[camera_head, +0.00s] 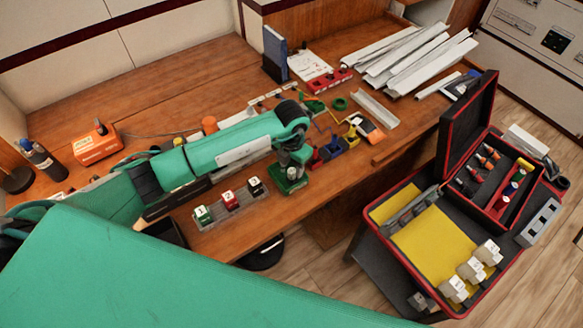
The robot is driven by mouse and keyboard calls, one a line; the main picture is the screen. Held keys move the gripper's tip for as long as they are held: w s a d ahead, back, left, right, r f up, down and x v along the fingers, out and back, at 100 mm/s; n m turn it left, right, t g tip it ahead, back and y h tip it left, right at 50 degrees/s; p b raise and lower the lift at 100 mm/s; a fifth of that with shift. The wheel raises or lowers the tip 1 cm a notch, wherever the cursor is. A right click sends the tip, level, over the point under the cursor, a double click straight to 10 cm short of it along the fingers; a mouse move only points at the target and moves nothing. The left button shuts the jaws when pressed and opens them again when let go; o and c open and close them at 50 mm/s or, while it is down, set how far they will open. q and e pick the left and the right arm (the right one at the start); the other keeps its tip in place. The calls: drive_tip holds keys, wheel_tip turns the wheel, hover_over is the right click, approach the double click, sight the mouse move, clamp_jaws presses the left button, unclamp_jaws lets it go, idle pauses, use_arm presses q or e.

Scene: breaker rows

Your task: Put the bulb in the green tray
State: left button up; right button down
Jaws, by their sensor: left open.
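My left arm reaches in from the left across the wooden bench, and its gripper (290,168) points down near the bench's front edge. The gripper is open. A small dark green piece (290,186) is right under it; I cannot tell whether this is the green tray or whether they touch. Another small green item (315,106) lies farther back, beside small yellow and blue pieces. I cannot make out the bulb; it may be hidden by my arm or too small to tell. My right gripper is not in view.
Green, red and black numbered blocks (230,200) stand on a rail left of the gripper. White channels (415,52) lie at the back right. An open red-edged case (377,238) stands right of the bench. An orange box (97,146) sits at the left.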

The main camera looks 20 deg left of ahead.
sight(291, 171)
use_arm(q)
wheel_tip(291, 171, up, 11)
drive_tip(key=b, duration=0.1)
drive_tip(key=shift+f+b, duration=0.15)
drive_tip(key=shift+b, duration=0.25)
drive_tip(key=shift+s+f, duration=0.1)
